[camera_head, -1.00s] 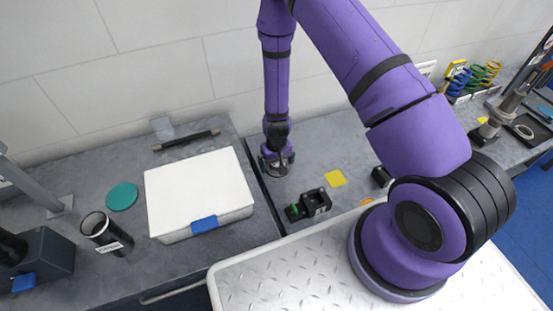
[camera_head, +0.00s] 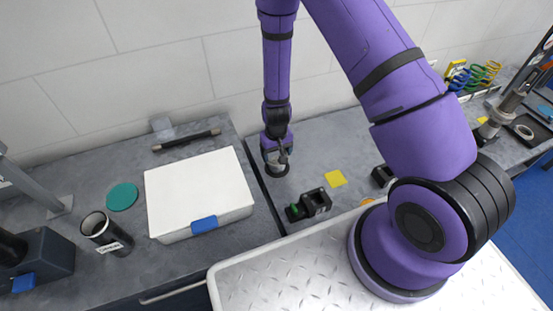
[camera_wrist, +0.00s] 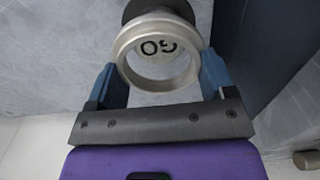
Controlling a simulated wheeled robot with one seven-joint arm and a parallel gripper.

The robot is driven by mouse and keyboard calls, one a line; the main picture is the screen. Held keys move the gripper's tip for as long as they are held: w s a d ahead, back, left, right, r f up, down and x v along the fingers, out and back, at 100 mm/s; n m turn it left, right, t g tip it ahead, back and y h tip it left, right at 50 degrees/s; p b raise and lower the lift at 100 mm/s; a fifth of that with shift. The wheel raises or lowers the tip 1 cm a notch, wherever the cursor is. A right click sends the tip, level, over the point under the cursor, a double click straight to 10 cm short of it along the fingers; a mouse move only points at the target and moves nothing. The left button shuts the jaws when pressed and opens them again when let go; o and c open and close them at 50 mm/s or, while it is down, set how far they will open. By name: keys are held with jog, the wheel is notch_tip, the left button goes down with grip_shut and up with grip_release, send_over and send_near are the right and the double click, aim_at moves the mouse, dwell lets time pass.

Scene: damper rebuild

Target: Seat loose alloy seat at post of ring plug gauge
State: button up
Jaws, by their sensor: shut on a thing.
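The alloy seat (camera_wrist: 128,62) is a silver ring, held between the two blue fingers of my gripper (camera_wrist: 160,82) in the wrist view. Through its opening shows the pale round end of the ring plug gauge (camera_wrist: 158,48), marked "GO". A dark round part of the gauge shows behind the ring at the top of that view. I cannot tell whether the ring is around the post or just above it. In the head view my gripper (camera_head: 276,160) points down over the dark round base (camera_head: 278,171) on the grey bench; the seat is not clear there.
A white case (camera_head: 198,188) with a blue latch lies to the left. A dark rod (camera_head: 187,140) and a teal disc (camera_head: 122,197) are further left.

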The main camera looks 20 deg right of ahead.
jog(key=w+d+r, duration=0.7)
jog(key=r, duration=0.4)
send_near(277, 160)
jog(key=shift+a+f, duration=0.1)
dwell(0.5)
jog(key=shift+f, duration=3)
jog(key=shift+f, duration=2.2)
jog(key=o, duration=1.1)
